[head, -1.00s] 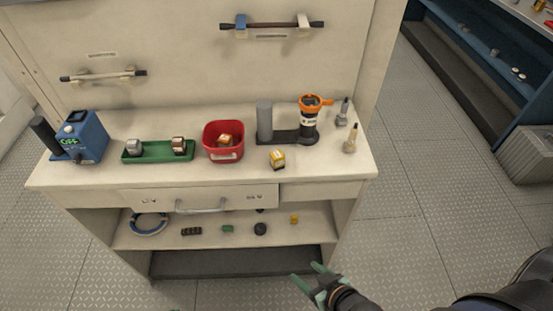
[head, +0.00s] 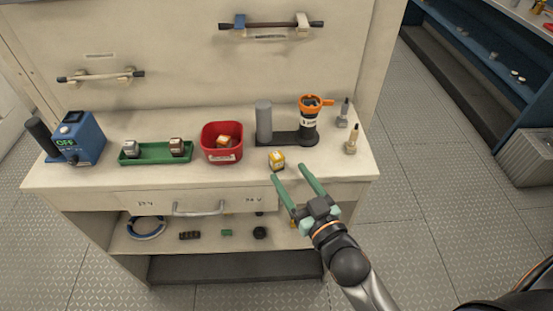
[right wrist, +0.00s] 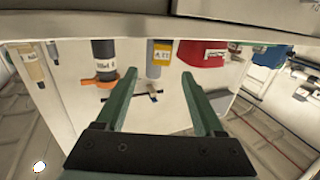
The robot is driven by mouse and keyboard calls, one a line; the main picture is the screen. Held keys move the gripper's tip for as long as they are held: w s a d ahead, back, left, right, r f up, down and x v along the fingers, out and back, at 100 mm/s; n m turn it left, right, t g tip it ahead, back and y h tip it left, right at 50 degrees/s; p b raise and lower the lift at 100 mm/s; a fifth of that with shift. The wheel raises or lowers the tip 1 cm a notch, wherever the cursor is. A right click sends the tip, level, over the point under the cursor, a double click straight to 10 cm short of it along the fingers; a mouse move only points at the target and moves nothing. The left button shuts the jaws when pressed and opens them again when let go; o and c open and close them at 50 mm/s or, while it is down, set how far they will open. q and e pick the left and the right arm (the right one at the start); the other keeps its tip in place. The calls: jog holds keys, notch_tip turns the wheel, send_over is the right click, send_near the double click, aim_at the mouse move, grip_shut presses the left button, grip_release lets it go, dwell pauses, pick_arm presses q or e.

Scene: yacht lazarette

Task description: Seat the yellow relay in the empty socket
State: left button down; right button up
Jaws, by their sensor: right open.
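The yellow relay (head: 277,161), with a pale label, stands near the front edge of the worktop. It also shows in the right wrist view (right wrist: 160,60), beyond and between my fingers. My right gripper (head: 289,174) is open and empty, just in front of the worktop's front edge, with its green fingers pointing at the relay and apart from it. In the right wrist view, the gripper (right wrist: 158,78) frames the relay between its fingertips. I cannot make out an empty socket in these views. My left gripper is not in view.
Behind the relay are a grey cylinder (head: 264,121) and an orange-topped dark cylinder (head: 309,122). A red bin (head: 210,154) stands left of it, then a green tray (head: 158,158) with two small blocks and a blue box (head: 85,138). Two small upright items (head: 351,142) stand right.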

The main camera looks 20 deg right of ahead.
aim_at(279, 160)
jog(key=shift+w+a+p, duration=0.2)
jog(key=shift+w+a, duration=0.05)
jog(key=shift+w, duration=1.25)
jog(key=shift+w+a+p, duration=0.15)
jog(key=shift+w+a, duration=0.05)
jog(key=shift+w, duration=1.25)
jog(key=shift+c, duration=0.2)
grip_shut()
